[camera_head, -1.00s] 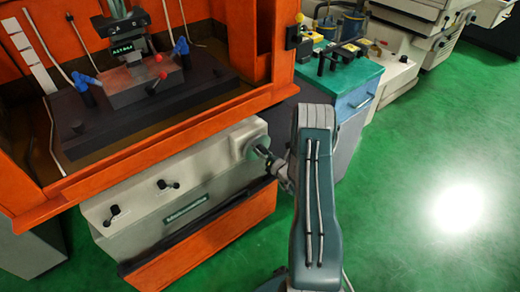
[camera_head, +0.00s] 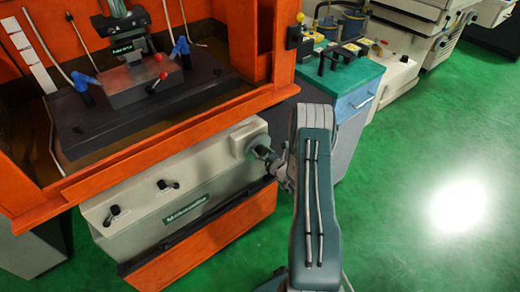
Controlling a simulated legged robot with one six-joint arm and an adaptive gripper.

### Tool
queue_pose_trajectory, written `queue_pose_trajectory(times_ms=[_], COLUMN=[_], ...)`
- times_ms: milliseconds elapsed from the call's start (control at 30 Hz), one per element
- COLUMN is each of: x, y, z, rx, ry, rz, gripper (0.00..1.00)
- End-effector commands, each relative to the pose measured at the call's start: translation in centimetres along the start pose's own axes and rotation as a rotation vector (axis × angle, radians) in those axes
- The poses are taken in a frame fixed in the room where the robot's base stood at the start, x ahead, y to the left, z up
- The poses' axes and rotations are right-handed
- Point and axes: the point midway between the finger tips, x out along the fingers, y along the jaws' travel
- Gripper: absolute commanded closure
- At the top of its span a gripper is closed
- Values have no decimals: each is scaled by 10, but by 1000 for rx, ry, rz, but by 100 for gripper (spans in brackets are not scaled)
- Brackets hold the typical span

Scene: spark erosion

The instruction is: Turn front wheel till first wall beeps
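The orange-framed spark erosion machine has a cream front panel (camera_head: 165,205) below its tank. A round cream hub (camera_head: 247,141) sits at the panel's right end, with dark parts in front of it. These look like the front wheel and my gripper (camera_head: 268,158) together, small and partly behind my arm. I cannot make out the fingers or whether they hold the wheel. Inside the tank, a grey workpiece block (camera_head: 130,92) rests on the dark table (camera_head: 95,127). The machine's head (camera_head: 127,48) hangs above and behind it. Any gap to a wall is unclear.
Two smaller black-knobbed handles (camera_head: 114,214) (camera_head: 167,187) are on the front panel. A teal-topped cabinet (camera_head: 352,80) stands behind my arm. A cream machine (camera_head: 425,25) is farther back. Green floor to the right is clear.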

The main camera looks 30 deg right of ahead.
Motion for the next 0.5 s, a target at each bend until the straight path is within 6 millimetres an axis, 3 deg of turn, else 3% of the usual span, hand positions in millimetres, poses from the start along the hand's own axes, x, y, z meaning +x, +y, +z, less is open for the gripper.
queue_pose_trajectory(times_ms=[500], x=[-5], y=[-2], z=[1], rx=[4], ry=[-3], rz=[-4], gripper=[1])
